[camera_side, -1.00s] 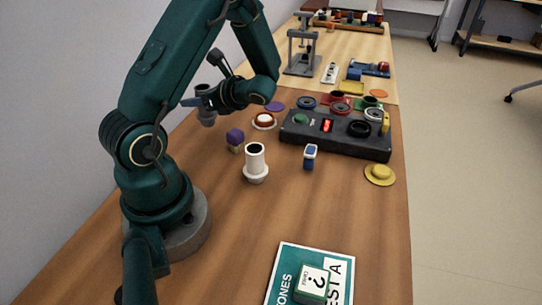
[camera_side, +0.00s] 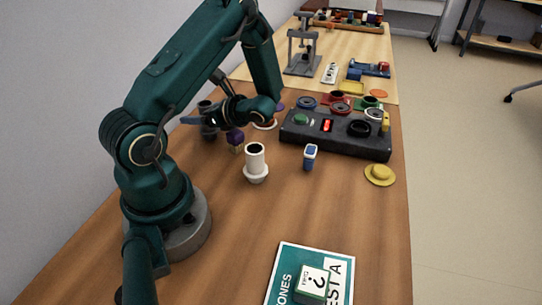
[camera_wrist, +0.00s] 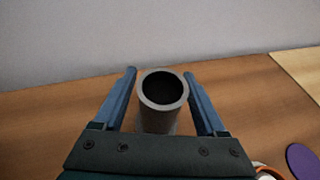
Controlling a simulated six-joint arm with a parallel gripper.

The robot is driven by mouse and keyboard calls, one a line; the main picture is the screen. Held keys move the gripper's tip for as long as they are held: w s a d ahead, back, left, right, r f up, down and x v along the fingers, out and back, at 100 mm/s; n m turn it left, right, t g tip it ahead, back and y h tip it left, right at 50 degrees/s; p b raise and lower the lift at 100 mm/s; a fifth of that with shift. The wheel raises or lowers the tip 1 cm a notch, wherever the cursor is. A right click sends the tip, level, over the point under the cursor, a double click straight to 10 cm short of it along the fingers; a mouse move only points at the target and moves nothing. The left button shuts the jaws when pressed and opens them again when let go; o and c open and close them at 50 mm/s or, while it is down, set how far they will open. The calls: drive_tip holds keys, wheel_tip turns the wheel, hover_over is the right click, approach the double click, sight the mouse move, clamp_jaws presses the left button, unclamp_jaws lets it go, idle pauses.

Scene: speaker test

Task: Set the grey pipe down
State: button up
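In the side view my gripper (camera_side: 208,117) is low over the back left of the table. The pipe's lower end is close to the wooden table (camera_side: 330,215); whether it touches is unclear.
A white cup-like part (camera_side: 256,165) and a blue-and-white piece (camera_side: 310,157) stand nearer the front. A dark test box (camera_side: 335,137) lies to the right. The wall rises close behind the pipe.

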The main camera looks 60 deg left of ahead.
drive_tip(key=shift+r, duration=0.2)
drive_tip(key=v, duration=1.2)
drive_tip(key=shift+f, duration=0.1)
drive_tip(key=s+d+r+n+t+h, duration=0.1)
drive_tip(key=d+r+n+t+h, duration=0.3)
drive_tip(key=d, duration=0.5)
drive_tip(key=s+d+r+n+t+h, duration=0.1)
drive_tip(key=d+r+n+t+h, duration=0.2)
drive_tip(key=d+n+t+h, duration=0.4)
drive_tip(key=d+n+h, duration=0.1)
drive_tip(key=d, duration=0.2)
drive_tip(key=shift+s+d+r+n+t, duration=0.2)
drive_tip(key=shift+s+r+n+t, duration=0.05)
drive_tip(key=shift+r+n+t, duration=0.1)
